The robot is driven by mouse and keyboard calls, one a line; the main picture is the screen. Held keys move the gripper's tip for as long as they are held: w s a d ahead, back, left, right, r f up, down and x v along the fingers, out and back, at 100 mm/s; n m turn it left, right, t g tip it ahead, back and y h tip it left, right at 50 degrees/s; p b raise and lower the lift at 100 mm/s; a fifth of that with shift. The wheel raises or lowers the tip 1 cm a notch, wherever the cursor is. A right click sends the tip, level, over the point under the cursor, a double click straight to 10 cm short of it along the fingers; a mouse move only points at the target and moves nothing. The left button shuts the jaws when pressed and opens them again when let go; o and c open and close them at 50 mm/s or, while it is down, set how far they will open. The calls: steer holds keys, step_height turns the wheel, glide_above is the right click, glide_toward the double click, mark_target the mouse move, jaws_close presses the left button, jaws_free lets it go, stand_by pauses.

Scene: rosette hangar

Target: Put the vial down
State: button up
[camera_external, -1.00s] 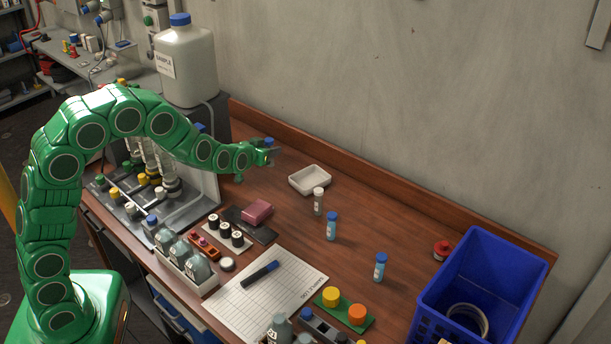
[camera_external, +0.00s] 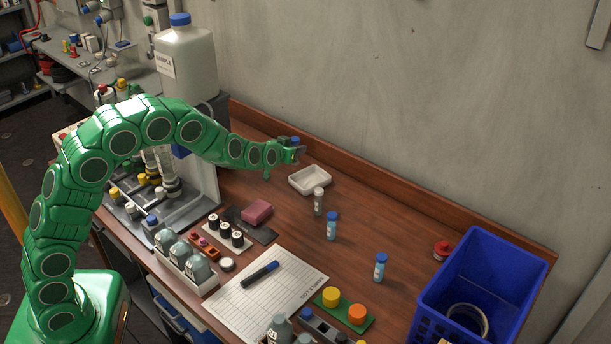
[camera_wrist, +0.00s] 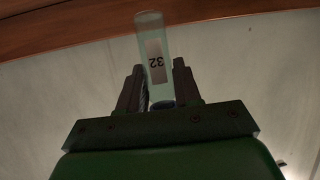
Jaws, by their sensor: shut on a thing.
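My gripper (camera_external: 294,152) is shut on a vial, high over the back of the brown bench, near the white tray. In the external view only a bit of blue shows at the fingertips; the rest of the vial is hidden or too small to tell. Two blue-capped vials (camera_external: 332,226) (camera_external: 380,267) and one white-capped vial (camera_external: 319,201) stand upright on the bench, to the right of and nearer than my gripper.
The white tray (camera_external: 294,181) lies just below and right of my gripper. A pink block (camera_external: 257,211), a paper sheet (camera_external: 236,302), a red-capped item (camera_external: 441,250) and a blue crate (camera_external: 528,262) are on the bench.

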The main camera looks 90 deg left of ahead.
steer(key=shift+w+a+f, duration=0.65)
steer(key=shift+w+f, duration=0.15)
steer(key=shift+f, duration=0.3)
steer(key=shift+w+a+f, duration=0.6)
steer(key=shift+w+f, duration=0.15)
steer(key=shift+f, duration=0.3)
steer(key=shift+w+a+f, duration=0.65)
steer(key=shift+w+f, duration=0.15)
steer(key=shift+f, duration=1.85)
steer(key=shift+f, duration=0.1)
steer(key=o, duration=1)
steer(key=shift+v, duration=6.05)
